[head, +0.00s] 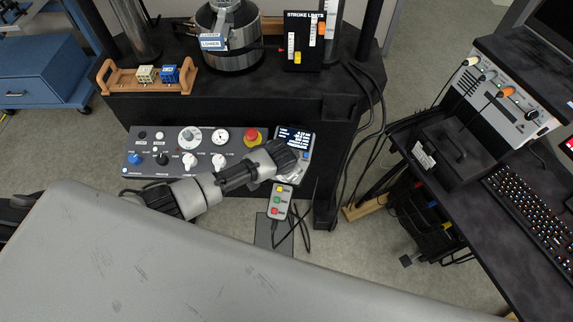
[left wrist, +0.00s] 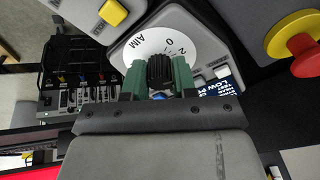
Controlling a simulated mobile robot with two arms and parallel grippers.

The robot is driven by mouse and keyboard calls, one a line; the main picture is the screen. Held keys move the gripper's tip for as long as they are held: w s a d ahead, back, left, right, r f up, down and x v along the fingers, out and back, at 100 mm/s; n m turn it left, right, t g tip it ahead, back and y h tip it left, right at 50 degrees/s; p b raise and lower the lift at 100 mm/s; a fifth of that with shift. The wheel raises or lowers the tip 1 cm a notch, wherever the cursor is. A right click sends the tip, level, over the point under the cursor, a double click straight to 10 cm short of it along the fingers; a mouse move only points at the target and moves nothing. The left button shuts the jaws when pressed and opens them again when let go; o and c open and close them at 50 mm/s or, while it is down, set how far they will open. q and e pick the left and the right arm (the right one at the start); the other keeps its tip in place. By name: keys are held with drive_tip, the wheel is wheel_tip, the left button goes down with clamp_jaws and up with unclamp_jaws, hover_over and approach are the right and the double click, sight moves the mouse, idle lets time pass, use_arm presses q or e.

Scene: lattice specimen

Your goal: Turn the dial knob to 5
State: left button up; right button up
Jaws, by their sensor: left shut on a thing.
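The dial knob (left wrist: 160,70) is black and ribbed, on a white dial plate (left wrist: 168,38) in the left wrist view. A 0, a 2 and some letters show on the plate; I see no 5, and the lower part is hidden. My left gripper (left wrist: 158,84) has its green fingers on both sides of the knob, shut on it. In the head view my left gripper (head: 290,153) is at the right end of the control panel (head: 135,160), and it hides the knob there. My right gripper is not in view.
A red emergency button (head: 252,136) on a yellow base sits just left of my gripper in the head view. A small display (head: 296,136) is behind it. A pendant (head: 279,202) with coloured buttons hangs just below. Other knobs line the panel.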

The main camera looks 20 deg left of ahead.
use_arm(q)
drive_tip(key=m, duration=0.5)
drive_tip(key=shift+m+g+h+p, duration=0.3)
drive_tip(key=shift+p, duration=0.05)
drive_tip(key=m, duration=0.5)
drive_tip(key=shift+g, duration=0.4)
drive_tip(key=o, duration=0.9)
drive_tip(key=shift+o, duration=0.2)
drive_tip(key=v, duration=1)
drive_tip(key=shift+r+b, duration=0.4)
drive_tip(key=shift+s+a, duration=0.1)
drive_tip(key=shift+a, duration=0.05)
